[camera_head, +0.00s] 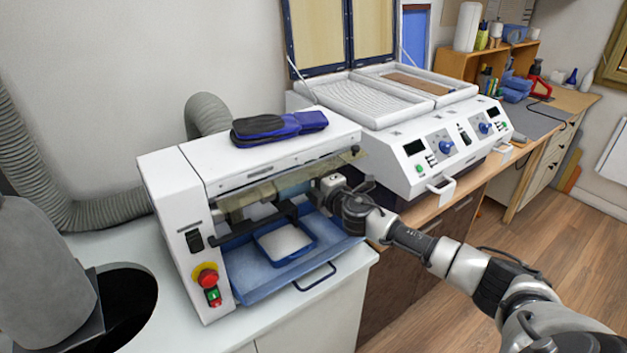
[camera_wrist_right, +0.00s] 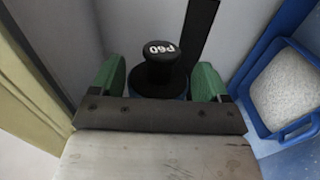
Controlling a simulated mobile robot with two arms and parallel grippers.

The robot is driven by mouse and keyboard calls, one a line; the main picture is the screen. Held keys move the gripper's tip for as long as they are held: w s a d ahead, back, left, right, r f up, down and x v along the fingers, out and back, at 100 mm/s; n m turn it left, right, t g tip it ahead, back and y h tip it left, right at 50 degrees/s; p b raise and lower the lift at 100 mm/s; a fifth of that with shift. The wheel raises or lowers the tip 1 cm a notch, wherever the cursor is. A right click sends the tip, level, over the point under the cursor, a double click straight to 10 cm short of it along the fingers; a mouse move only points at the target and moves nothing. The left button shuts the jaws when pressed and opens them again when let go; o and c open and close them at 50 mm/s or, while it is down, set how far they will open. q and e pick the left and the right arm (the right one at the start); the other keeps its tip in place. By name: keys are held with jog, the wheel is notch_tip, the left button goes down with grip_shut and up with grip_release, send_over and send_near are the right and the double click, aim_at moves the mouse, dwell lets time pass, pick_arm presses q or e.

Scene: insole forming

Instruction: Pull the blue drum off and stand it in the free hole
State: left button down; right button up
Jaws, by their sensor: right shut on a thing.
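My right gripper (camera_head: 328,188) reaches into the open front of the white sanding machine (camera_head: 175,205), at its right end. In the right wrist view its green fingertips (camera_wrist_right: 160,82) are on both sides of a dark drum with a blue edge (camera_wrist_right: 162,96) and a black knob marked P60 (camera_wrist_right: 160,62). The gripper is shut on this drum, which still lies within the machine's opening. The drum's body is mostly hidden by the knob and the gripper, and I cannot make it out in the head view. I cannot make out the free hole. My left gripper is out of view.
A blue tray (camera_head: 335,268) lies under the opening and holds a small blue-rimmed pan of pale grains (camera_head: 284,243). A dark bar (camera_head: 262,222) crosses above it. Insoles (camera_head: 278,127) lie on top. A white twin-bay machine (camera_head: 425,150) stands to the right. A black opening (camera_head: 120,300) is front left.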

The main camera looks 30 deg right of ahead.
jog(key=shift+w+d+r, duration=0.15)
jog(key=shift+d+r, duration=0.05)
jog(key=shift+d, duration=0.1)
jog(key=shift+d+f+b, duration=0.2)
jog(key=shift+d+b, duration=0.25)
jog(key=shift+d, duration=0.7)
jog(key=shift+w+d+b, duration=0.1)
jog(key=shift+d+b, duration=0.35)
jog(key=shift+d, duration=0.85)
